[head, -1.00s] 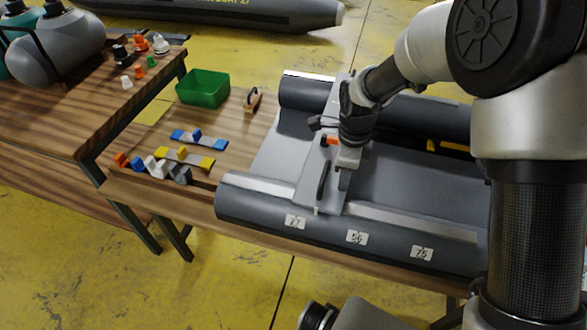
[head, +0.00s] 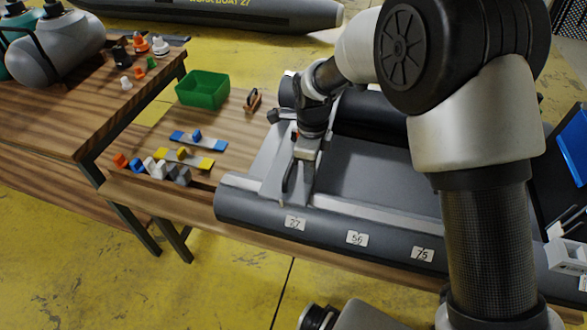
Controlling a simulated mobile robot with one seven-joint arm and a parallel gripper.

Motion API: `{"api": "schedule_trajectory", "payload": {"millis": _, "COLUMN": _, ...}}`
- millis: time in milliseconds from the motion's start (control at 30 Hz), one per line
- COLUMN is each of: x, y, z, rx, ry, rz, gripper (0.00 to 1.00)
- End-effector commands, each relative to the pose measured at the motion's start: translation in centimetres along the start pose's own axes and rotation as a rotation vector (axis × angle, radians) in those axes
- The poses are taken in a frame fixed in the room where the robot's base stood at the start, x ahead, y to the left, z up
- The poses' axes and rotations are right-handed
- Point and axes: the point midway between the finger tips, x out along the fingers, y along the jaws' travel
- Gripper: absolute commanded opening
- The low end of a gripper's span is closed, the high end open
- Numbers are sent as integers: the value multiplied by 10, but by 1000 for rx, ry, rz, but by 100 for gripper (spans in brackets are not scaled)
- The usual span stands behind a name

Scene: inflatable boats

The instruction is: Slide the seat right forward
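The seat (head: 272,187) is a flat grey board lying across the small dark grey inflatable boat (head: 330,228), near the boat's left end in the head view. It rests on the two side tubes, and a dark handle strap (head: 289,176) stands up on it. My gripper (head: 301,178) points down at the seat, just right of the strap. It seems to be against the strap or seat, but contact is not clear. The gap between the fingers cannot be made out.
Paper labels 77 (head: 295,223), 56 (head: 357,239) and 75 (head: 422,254) mark the near tube. A green bin (head: 203,89), a brush-like tool (head: 253,101) and small coloured parts lie left on the table. The boat floor (head: 375,175) right of the seat is clear.

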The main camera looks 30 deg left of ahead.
Motion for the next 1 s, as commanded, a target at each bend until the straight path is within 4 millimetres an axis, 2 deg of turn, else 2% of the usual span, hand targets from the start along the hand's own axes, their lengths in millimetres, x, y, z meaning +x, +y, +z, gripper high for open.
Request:
{"api": "schedule_trajectory", "payload": {"millis": 33, "x": 9, "y": 6, "z": 3, "rx": -2, "ry": 7, "rz": 14, "gripper": 3}}
{"api": "schedule_trajectory", "payload": {"millis": 300, "x": 9, "y": 6, "z": 26, "rx": -3, "ry": 7, "rz": 15, "gripper": 3}}
{"api": "schedule_trajectory", "payload": {"millis": 500, "x": 9, "y": 5, "z": 36, "rx": 0, "ry": 7, "rz": 15, "gripper": 3}}
{"api": "schedule_trajectory", "payload": {"millis": 1000, "x": 9, "y": 6, "z": 40, "rx": 0, "ry": 7, "rz": 15, "gripper": 3}}
